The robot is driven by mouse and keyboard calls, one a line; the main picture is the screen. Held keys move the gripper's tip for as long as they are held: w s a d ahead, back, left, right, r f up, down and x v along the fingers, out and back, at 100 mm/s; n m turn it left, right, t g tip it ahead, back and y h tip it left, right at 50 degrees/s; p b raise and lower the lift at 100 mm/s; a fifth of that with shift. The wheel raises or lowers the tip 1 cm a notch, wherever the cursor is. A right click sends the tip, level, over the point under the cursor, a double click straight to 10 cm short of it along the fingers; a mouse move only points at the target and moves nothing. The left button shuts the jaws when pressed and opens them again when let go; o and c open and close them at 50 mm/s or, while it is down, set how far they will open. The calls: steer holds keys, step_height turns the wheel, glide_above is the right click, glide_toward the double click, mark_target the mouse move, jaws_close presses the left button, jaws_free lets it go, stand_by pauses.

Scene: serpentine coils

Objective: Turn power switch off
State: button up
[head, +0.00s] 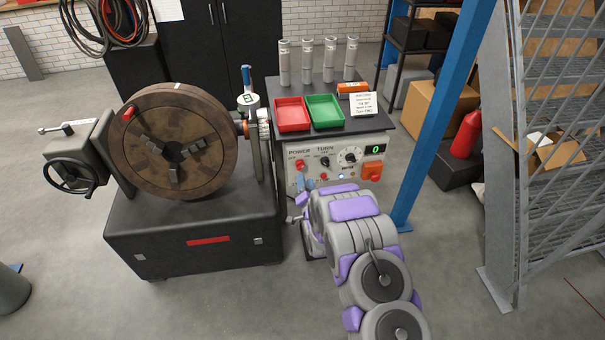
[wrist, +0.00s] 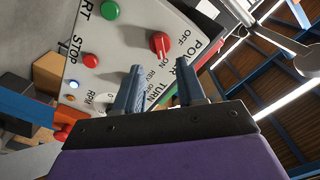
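In the head view the red power switch (head: 300,164) is at the panel's upper left, under the POWER label. My gripper (wrist: 158,66) is open and empty. Its two blue-grey fingers are apart and point toward the panel, just short of the red knob in the picture; I see no contact. In the head view my gripper (head: 302,183) is just below the switch, partly hidden by my arm.
A green button (wrist: 111,10), a red button (wrist: 90,60) and a blue light (wrist: 73,85) are on the same panel. The bench (head: 380,122) carries red and green trays and metal cylinders. A large chuck (head: 205,140) stands left; a blue post (head: 440,110) stands right.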

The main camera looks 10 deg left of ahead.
mark_target(302, 168)
steer(key=shift+b+x, duration=0.65)
steer(key=shift+x, duration=2.35)
steer(key=shift+d, duration=0.1)
steer(key=shift+c, duration=0.3)
jaws_close()
